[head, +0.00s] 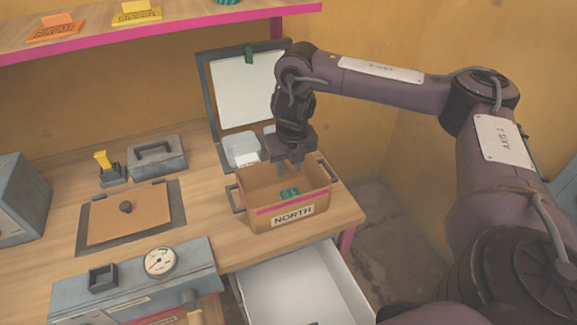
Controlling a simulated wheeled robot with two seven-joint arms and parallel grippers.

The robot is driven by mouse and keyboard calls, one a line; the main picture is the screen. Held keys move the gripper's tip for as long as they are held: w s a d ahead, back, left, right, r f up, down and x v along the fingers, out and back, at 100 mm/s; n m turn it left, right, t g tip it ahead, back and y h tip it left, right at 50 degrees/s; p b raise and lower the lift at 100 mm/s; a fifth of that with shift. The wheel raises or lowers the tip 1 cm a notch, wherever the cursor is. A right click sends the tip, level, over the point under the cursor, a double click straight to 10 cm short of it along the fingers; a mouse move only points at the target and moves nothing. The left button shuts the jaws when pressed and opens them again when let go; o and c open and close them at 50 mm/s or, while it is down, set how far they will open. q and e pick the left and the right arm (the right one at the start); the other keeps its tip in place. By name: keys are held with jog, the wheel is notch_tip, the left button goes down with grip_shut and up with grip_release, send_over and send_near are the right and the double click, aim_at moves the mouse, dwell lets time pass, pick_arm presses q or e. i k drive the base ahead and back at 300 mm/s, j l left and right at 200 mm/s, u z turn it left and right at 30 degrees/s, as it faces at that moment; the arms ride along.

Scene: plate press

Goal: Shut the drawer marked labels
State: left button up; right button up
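A pulled-out drawer (300,283) with a pale inside shows at the bottom, below the table's front edge. Its front is cut off by the frame, so no marking can be read on it. My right gripper (291,170) points down over the brown box marked NORTH (262,219), well above and behind the drawer. Its fingers look apart, with nothing seen between them. My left gripper is not in view.
The NORTH box holds a green piece (289,193) and stands at the table's right front edge. A grey press with a gauge (160,262) stands left of the drawer. A clipboard-like board (243,92) leans behind. A shelf (150,38) crosses the top left.

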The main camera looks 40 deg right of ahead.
aim_at(313, 283)
jog(key=k+j, duration=1.25)
